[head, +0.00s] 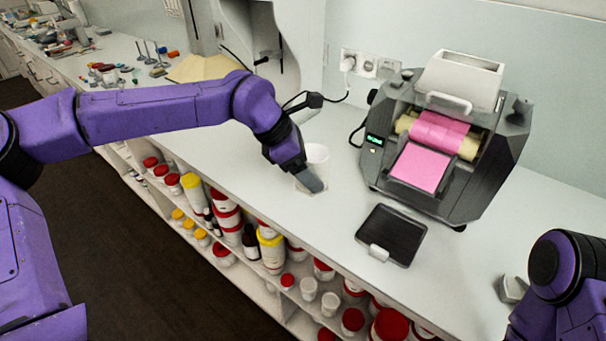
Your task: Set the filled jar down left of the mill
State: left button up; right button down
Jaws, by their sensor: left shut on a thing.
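The white jar (317,158) is upright, just left of the mill (445,140), over the pale counter (275,165). Its base is at or very close to the counter top; I cannot tell if it touches. Its contents do not show. My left gripper (311,180) is shut on the jar, its dark finger covering part of the jar's front. The mill is dark grey with a white hopper and pink material on its rollers and front plate. My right gripper (513,289) shows only in part at the lower right, mostly behind my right arm.
A black tray (391,235) with a pale handle lies in front of the mill. Wall sockets (372,65) with a plugged cable are behind. Shelves (250,240) below the counter hold several tubs and bottles. The counter between jar and tray is clear.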

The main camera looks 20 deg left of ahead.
pick_arm(q)
jog(key=w+a+f, duration=0.1)
jog(key=w+f, duration=0.1)
jog(key=w+a+f+p, duration=0.1)
jog(key=w+f, duration=0.1)
jog(key=w+a+f+p, duration=0.1)
jog(key=w+f, duration=0.1)
jog(key=f, duration=0.2)
jog(key=f+p, duration=0.1)
jog(key=shift+w+a+f, duration=0.2)
jog(key=shift+w+a, duration=0.05)
jog(key=shift+w+f, duration=0.15)
jog(key=shift+f, duration=0.3)
jog(key=o, duration=0.6)
jog(key=shift+f, duration=0.1)
jog(key=o, duration=0.4)
